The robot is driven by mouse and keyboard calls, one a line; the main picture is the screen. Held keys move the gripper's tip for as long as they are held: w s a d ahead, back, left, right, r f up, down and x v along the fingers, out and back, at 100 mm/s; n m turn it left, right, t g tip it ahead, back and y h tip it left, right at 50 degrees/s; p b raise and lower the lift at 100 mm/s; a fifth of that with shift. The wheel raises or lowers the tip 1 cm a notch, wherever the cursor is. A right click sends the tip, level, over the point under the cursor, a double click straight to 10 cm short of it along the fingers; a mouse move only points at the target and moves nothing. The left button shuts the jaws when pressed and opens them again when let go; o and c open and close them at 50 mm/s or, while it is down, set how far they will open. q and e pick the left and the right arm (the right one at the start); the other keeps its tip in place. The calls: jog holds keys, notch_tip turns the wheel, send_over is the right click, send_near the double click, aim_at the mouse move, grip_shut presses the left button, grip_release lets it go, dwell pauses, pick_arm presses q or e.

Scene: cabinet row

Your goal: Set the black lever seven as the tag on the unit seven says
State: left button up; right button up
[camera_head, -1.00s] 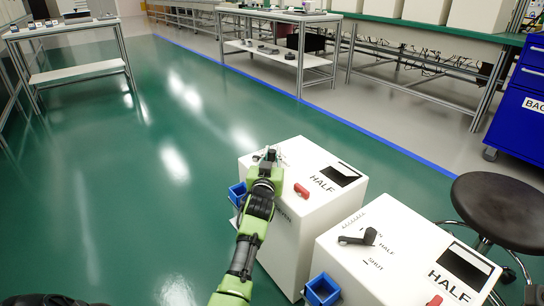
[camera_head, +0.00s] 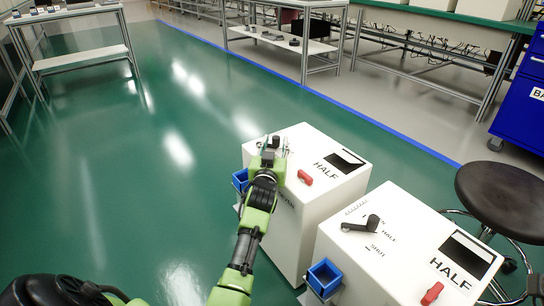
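Two white units stand side by side: a left unit (camera_head: 335,208) and a right unit (camera_head: 350,262). Each has a tag reading HALF; the left tag (camera_head: 326,172) and the right tag (camera_head: 455,277) are both legible. I cannot read a unit number. My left gripper (camera_head: 274,147) is over the far left part of the left unit's top, its fingers apart. A small dark piece shows between them, perhaps a lever; the gripper hides most of that area. On the right unit, a black lever (camera_head: 360,224) points left, with OPEN, HALF and SHUT marks beside it. My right gripper is not in view.
Each unit has a red part on top, at left (camera_head: 305,178) and right (camera_head: 432,293). Blue open boxes hang on the left unit (camera_head: 240,181) and right unit (camera_head: 324,278). A dark stool (camera_head: 503,203) stands close at right. Green floor at left is clear.

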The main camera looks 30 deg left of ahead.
pick_arm(q)
jog(key=v, duration=1)
